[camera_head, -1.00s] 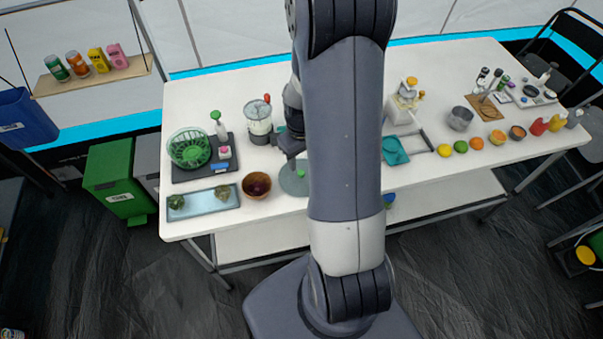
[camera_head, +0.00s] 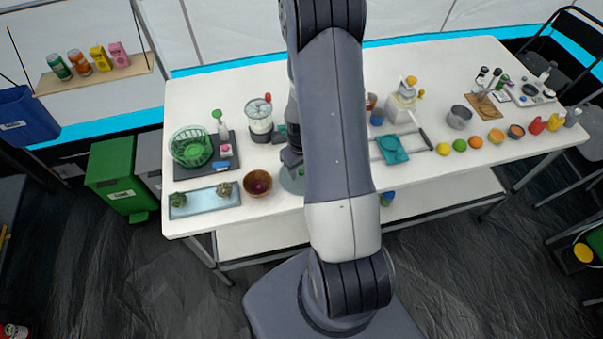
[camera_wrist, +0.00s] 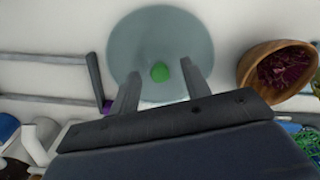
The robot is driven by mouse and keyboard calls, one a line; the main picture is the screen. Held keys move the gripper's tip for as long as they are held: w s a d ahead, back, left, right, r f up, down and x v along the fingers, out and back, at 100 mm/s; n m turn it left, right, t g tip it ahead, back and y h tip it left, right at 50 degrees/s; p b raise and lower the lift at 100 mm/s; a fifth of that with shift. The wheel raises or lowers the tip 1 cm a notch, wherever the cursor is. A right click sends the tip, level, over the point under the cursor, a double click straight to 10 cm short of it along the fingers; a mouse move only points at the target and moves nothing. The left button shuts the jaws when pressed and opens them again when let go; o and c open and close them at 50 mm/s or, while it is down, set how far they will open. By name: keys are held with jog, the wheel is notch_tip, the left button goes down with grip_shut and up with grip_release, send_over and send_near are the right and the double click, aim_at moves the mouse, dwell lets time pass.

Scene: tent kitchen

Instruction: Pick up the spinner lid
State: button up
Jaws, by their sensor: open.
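The spinner lid is a round, translucent grey-green disc (camera_wrist: 165,28) with a green knob (camera_wrist: 159,72) at its middle. It lies flat on the white table; in the head view the lid (camera_head: 292,182) is partly hidden by my arm. My gripper (camera_wrist: 160,70) is open and empty, with its fingertips on either side of the knob in the wrist view. I cannot tell how far above the lid they are. In the head view my gripper (camera_head: 291,160) is just over the lid's back edge.
A wooden bowl (camera_head: 257,183) with dark red contents stands close left of the lid. A green spinner basket (camera_head: 190,147) is on a dark tray farther left. A clear container (camera_head: 259,118) stands behind. A teal item (camera_head: 392,149) lies right of my arm.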

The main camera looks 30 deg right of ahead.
jog(key=shift+c, duration=0.4)
grip_shut()
jog(key=shift+r, duration=0.1)
